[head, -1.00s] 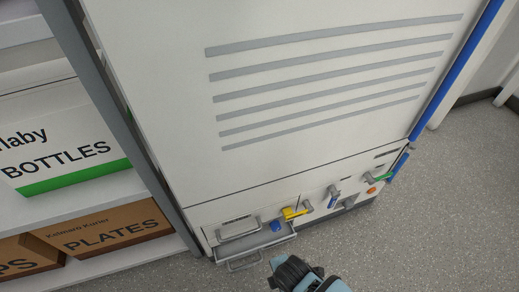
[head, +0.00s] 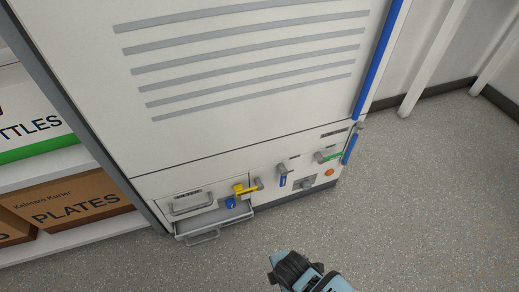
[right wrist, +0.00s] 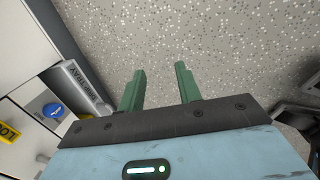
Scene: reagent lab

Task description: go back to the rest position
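My right gripper (right wrist: 160,68) is open in the right wrist view. Its two green fingers stand apart with nothing between them, over the speckled floor. In the head view a light blue and black part of my arm shows at the bottom centre, apart from the cabinet; the fingers cannot be made out there. My left gripper is not in view.
A tall white cabinet (head: 230,150) has a pulled-out drip tray (head: 212,220) low at its left, also in the right wrist view (right wrist: 88,88). A yellow handle (head: 245,189) sits nearby. Shelves with boxes (head: 70,203) stand left. Floor (head: 420,220) is clear at right.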

